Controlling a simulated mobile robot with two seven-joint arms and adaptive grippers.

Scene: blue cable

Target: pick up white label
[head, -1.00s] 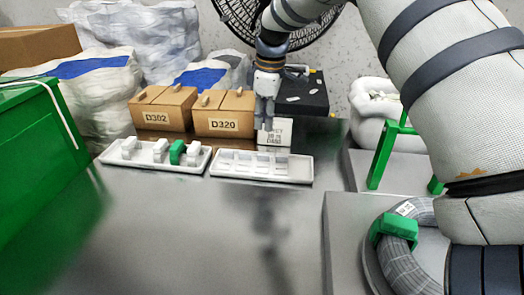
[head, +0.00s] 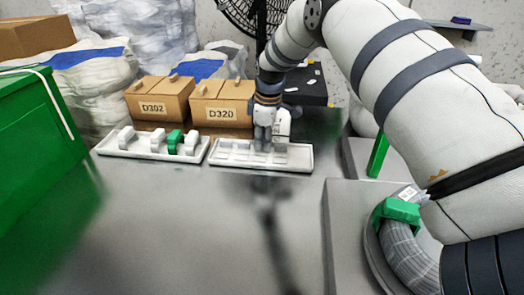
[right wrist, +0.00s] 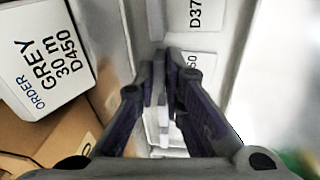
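The right white tray (head: 240,163) holds pale labels in a row. In the right wrist view, a white label reading D37 and a cut-off character (right wrist: 203,12) lies in the tray, and another label ending in 50 (right wrist: 192,60) is partly hidden by a finger. My left gripper is not in view.
A white order card reading GREY 30 m D450 (right wrist: 45,55) stands behind the tray. Cardboard boxes D302 (head: 152,107) and D320 (head: 220,114) are behind. The left tray (head: 118,151) holds white pieces and a green one. A grey coil (head: 405,255) lies right. The front table is clear.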

